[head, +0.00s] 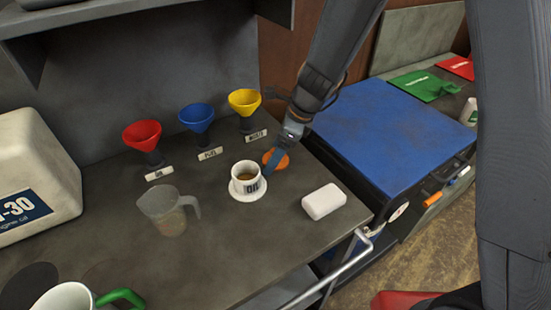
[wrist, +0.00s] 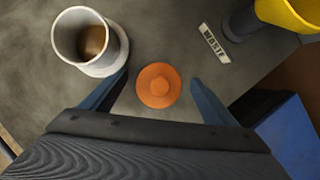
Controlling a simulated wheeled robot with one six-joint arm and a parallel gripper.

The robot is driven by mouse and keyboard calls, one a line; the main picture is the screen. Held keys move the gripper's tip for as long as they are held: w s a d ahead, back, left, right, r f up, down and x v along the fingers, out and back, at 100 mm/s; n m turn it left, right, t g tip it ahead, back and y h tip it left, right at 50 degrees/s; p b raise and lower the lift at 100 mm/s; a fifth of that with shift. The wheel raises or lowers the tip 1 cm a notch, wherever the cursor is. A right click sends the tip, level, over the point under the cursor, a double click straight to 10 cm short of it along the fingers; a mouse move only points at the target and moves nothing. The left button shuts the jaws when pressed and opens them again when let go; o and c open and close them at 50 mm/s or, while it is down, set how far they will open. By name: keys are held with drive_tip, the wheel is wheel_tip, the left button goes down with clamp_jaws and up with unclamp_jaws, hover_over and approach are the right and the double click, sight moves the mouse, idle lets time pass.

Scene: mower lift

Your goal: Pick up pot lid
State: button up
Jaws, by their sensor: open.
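The pot lid is an orange disc with a small round knob (head: 281,163); it lies on the grey bench just right of the white pot. In the wrist view the lid (wrist: 159,86) is seen from above, between my fingers with a gap on each side. My gripper (head: 270,166) is open above the lid, its blue fingers partly covering it in the head view. The white pot (head: 243,171), labelled OIL, holds something brown and stands uncovered on a white saucer (head: 250,198). In the wrist view the pot (wrist: 66,42) is close beside my left finger.
Red (head: 142,134), blue (head: 196,117) and yellow (head: 244,102) funnels stand along the back with name plates. A clear jug (head: 165,211) is left of the pot; a white block (head: 323,201) is to its right. A blue-topped cabinet (head: 385,130) adjoins the bench on the right.

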drive_tip(key=c, duration=1.1)
drive_tip(key=shift+c, duration=0.2)
